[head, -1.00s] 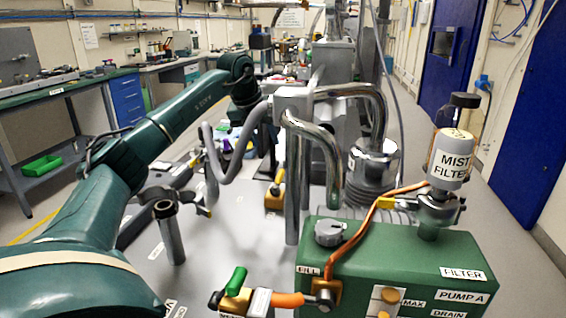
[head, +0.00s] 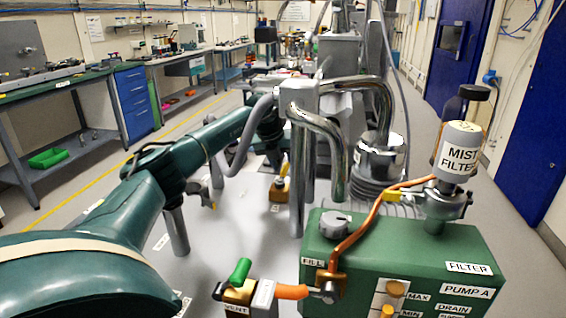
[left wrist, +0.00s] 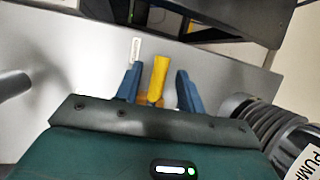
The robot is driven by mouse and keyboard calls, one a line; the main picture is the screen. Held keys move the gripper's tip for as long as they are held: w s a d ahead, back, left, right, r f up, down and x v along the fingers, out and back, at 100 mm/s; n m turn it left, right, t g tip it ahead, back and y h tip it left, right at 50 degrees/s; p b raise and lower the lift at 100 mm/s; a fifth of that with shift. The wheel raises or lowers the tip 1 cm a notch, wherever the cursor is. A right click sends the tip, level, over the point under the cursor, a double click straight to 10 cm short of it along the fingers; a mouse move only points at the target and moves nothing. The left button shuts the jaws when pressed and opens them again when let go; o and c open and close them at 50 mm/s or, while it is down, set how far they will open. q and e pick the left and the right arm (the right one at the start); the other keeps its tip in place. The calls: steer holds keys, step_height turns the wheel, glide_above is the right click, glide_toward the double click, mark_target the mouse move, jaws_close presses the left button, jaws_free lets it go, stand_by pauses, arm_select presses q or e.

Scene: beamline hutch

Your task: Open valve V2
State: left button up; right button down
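A valve with an upright yellow handle (head: 283,183) and a brass body stands on the grey plate behind the pipes in the head view. I cannot read a V2 label on it. In the left wrist view its yellow handle (left wrist: 159,75) stands between the two blue fingers of my left gripper (left wrist: 157,82), with a gap on each side. The left gripper is open. In the head view the steel pipes and my own arm mostly hide this gripper. My right gripper is not in view.
Bent steel pipes (head: 318,125) stand close to the yellow-handled valve. The green PUMP A box (head: 400,258) with a mist filter (head: 459,150) is at the right. A green-handled VENT valve (head: 238,272) is in front. Ribbed bellows (left wrist: 262,115) lie right of the gripper.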

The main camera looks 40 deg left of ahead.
arm_select(q)
jaws_close()
stand_by(0.5)
